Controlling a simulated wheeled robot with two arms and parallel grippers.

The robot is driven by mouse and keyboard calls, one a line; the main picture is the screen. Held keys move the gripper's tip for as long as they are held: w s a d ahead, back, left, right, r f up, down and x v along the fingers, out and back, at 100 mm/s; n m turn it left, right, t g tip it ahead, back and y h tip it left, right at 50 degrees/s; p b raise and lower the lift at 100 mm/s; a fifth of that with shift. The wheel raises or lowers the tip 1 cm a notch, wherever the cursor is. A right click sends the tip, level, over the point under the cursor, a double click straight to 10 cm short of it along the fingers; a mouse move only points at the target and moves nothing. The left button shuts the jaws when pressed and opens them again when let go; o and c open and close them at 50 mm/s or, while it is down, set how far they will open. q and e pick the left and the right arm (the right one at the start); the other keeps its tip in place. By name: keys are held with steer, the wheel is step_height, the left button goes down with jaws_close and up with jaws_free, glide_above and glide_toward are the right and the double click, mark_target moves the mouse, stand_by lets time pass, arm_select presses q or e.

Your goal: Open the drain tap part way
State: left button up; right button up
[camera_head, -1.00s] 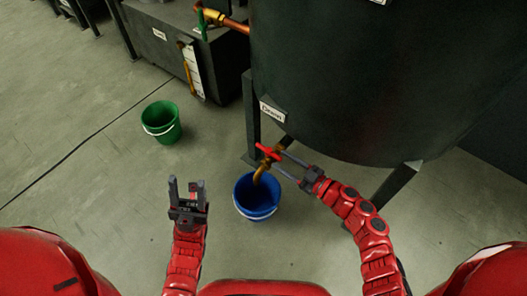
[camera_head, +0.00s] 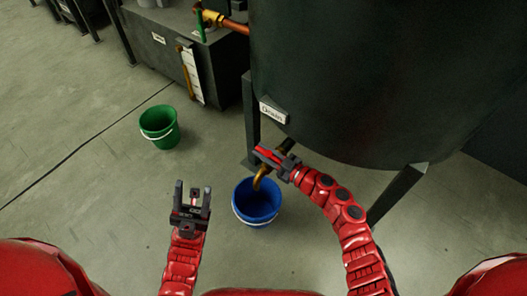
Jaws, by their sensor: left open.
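The drain tap has a red handle (camera_head: 267,155) above a brass spout (camera_head: 261,175), under the tank's "Drain" label (camera_head: 272,111). The spout points down over a blue bucket (camera_head: 256,201) on the floor. My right gripper (camera_head: 279,160) is right at the red handle, its dark jaws overlapping it; whether they are closed on it is hard to see. My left gripper (camera_head: 192,194) is open and empty, pointing up to the left of the blue bucket, away from the tap. I cannot make out any flow from the spout.
The large dark tank (camera_head: 370,80) stands on legs, with one leg (camera_head: 397,193) beside my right arm. A green bucket (camera_head: 160,127) stands on the floor at left. A dark box-shaped tank (camera_head: 170,50) with a brass valve is behind.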

jaws_close()
steer(key=shift+r, duration=0.1)
